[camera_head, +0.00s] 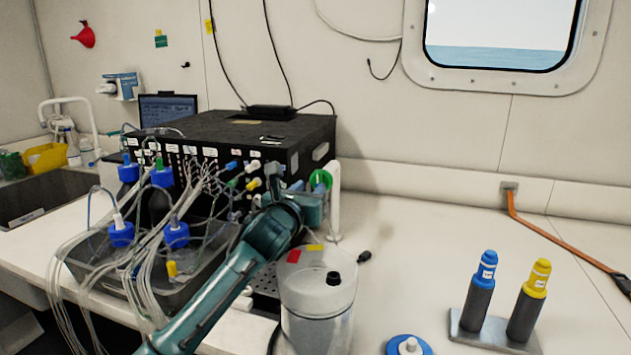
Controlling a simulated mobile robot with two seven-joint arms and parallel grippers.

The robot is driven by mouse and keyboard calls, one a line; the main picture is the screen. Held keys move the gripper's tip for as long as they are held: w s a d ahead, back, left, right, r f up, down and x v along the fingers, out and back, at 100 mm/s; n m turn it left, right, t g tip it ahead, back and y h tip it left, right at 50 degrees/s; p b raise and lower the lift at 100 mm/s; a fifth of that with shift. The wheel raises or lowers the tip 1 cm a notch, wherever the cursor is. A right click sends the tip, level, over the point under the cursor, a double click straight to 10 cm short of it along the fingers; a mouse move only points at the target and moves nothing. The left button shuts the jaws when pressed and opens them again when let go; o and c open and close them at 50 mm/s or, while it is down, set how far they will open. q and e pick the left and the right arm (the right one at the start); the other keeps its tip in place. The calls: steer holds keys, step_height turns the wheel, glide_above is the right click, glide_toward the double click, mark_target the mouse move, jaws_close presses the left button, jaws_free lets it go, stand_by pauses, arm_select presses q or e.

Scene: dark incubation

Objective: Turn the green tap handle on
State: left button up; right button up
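The green tap handle (320,179) is a small round green piece at the front right corner of the black box, beside a white upright pipe (335,200). My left arm comes in from the bottom left, and its teal wrist bends up toward the handle. My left gripper (312,205) is just below the handle, at or very near it. The fingertips are too small and covered to tell whether they touch it or how far apart they are. My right gripper is not in view.
A black box (240,135) with tubing stands behind a grey tray (95,270) of blue-capped bottles. A clear lidded vessel (315,315) stands in front of the tap. Blue (480,290) and yellow (529,300) bottles stand at right. The counter's back right is mostly clear.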

mark_target(317, 179)
arm_select(q)
steer(key=shift+x, duration=2.45)
jaws_close()
